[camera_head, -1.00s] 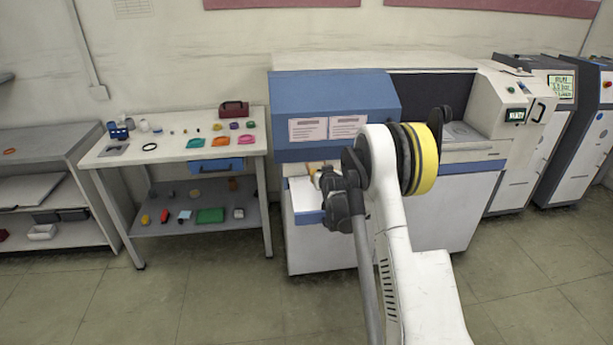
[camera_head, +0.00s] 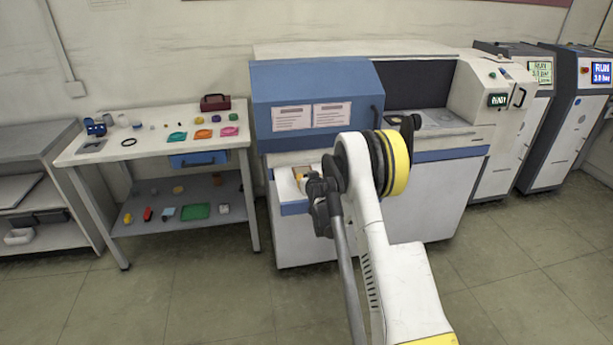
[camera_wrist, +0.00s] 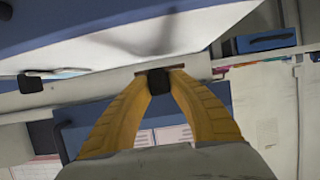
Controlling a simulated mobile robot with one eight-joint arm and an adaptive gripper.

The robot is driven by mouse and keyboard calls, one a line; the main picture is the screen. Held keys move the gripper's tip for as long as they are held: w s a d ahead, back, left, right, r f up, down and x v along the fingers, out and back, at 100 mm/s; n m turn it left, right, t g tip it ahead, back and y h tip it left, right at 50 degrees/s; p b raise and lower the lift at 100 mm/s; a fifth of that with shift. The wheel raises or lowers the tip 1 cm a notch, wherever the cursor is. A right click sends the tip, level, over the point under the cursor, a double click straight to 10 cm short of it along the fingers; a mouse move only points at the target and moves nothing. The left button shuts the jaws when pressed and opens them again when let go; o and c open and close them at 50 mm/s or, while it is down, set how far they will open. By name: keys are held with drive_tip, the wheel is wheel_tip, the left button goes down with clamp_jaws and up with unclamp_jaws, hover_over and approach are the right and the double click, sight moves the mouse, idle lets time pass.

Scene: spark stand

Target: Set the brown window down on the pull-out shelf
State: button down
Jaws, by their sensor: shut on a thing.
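My gripper (camera_head: 301,181) is at the blue-and-white machine's left front, close to the white pull-out shelf (camera_head: 287,190) with its blue front edge. In the wrist view my yellow fingers (camera_wrist: 159,79) are shut, their dark pads together. A thin brown edge, apparently the brown window (camera_wrist: 178,67), shows at the fingertips; the rest of it is hidden. A pale surface that looks like the shelf (camera_wrist: 160,36) fills the upper part of the wrist view, with a soft shadow on it. I cannot tell whether the window touches the shelf.
The machine's blue hood (camera_head: 315,85) overhangs the shelf from behind. A white table (camera_head: 100,152) with several small coloured items and a blue drawer (camera_head: 199,159) stands to the left. A grey shelf unit (camera_head: 35,145) is farther left. The floor in front is clear.

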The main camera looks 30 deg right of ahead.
drive_tip(key=shift+f+b, duration=0.7)
drive_tip(key=shift+f, duration=0.55)
idle(0.5)
idle(0.4)
drive_tip(key=s+a+r+n+y, duration=0.1)
drive_tip(key=s+a+r+y, duration=0.1)
drive_tip(key=s+a+r, duration=0.6)
drive_tip(key=s+a+r+n+y, duration=0.1)
drive_tip(key=s+a+r+n, duration=0.1)
drive_tip(key=s+a+r, duration=0.7)
drive_tip(key=a+r, duration=0.4)
drive_tip(key=a, duration=0.4)
drive_tip(key=shift+s+a+t+y, duration=0.2)
drive_tip(key=shift+a+t+y, duration=0.1)
drive_tip(key=shift+a+y, duration=0.1)
drive_tip(key=shift+r, duration=0.1)
